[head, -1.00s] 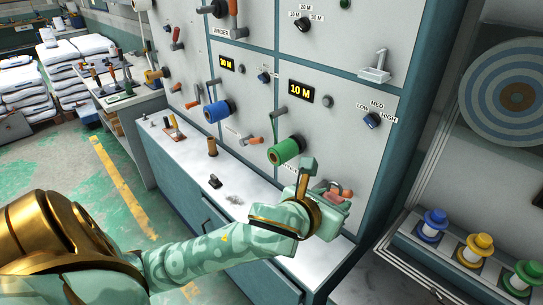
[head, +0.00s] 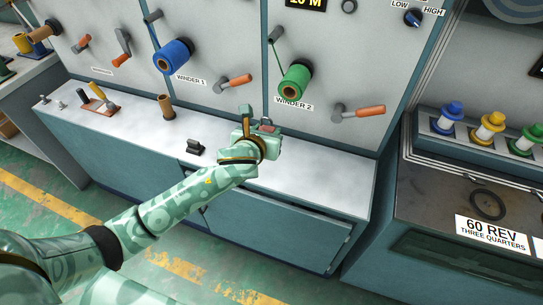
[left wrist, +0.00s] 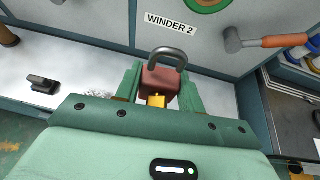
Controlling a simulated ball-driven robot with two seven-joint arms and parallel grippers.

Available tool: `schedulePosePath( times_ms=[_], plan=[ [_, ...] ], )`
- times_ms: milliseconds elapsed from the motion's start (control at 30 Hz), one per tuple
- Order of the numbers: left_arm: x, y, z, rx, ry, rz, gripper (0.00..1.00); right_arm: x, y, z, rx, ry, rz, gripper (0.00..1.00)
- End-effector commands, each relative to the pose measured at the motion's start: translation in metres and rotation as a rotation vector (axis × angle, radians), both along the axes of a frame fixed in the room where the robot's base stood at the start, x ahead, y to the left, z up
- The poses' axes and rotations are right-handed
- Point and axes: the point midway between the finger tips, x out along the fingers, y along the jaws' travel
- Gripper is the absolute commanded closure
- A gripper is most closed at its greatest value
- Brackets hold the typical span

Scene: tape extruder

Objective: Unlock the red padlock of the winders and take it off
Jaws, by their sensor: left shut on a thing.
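The red padlock (left wrist: 160,82) is between the fingers of my left gripper (left wrist: 158,95) in the left wrist view. Its grey shackle (left wrist: 168,54) points up toward the panel and seems to go around nothing. I cannot tell whether the shackle is open. A small brass-yellow piece (left wrist: 156,101) shows at the padlock's near end. In the head view, my left gripper (head: 257,132) is shut on the padlock (head: 267,127), over the counter below the green spool (head: 294,82). My right gripper is not in view.
The WINDER 2 crank with its orange handle (head: 370,111) is on the panel to the right; the WINDER 1 crank (head: 234,84) is up left. A black block (head: 195,148) and a brown cylinder (head: 165,106) stand on the white counter (head: 120,120). The counter's right part is clear.

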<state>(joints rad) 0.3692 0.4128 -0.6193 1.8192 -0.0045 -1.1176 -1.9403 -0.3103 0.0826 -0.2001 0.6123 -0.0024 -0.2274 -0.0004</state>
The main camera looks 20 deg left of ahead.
Motion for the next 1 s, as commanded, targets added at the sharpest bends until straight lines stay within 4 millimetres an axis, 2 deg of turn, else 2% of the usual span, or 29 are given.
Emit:
schedulePosePath(
  times_ms=[33, 100, 233, 333, 533, 800, 1000],
  plan=[
    [0.015, -0.002, -0.041, 0.002, 0.008, -0.004, 1.0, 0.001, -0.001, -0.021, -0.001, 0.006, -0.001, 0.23],
    [0.029, -0.005, -0.072, 0.003, 0.007, -0.02, 1.0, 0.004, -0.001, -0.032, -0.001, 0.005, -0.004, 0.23],
    [0.046, -0.009, -0.112, 0.002, 0.004, -0.048, 1.0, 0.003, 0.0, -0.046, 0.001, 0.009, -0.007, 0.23],
    [0.053, -0.01, -0.127, 0.0, 0.001, -0.062, 1.0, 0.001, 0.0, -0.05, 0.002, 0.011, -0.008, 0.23],
    [0.055, -0.011, -0.142, -0.001, -0.001, -0.069, 1.0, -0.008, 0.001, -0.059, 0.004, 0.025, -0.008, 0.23],
    [0.054, -0.011, -0.174, -0.002, 0.003, -0.069, 1.0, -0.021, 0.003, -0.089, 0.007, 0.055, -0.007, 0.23],
    [0.054, -0.011, -0.19, -0.001, 0.002, -0.069, 1.0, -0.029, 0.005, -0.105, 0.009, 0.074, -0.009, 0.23]
  ],
)
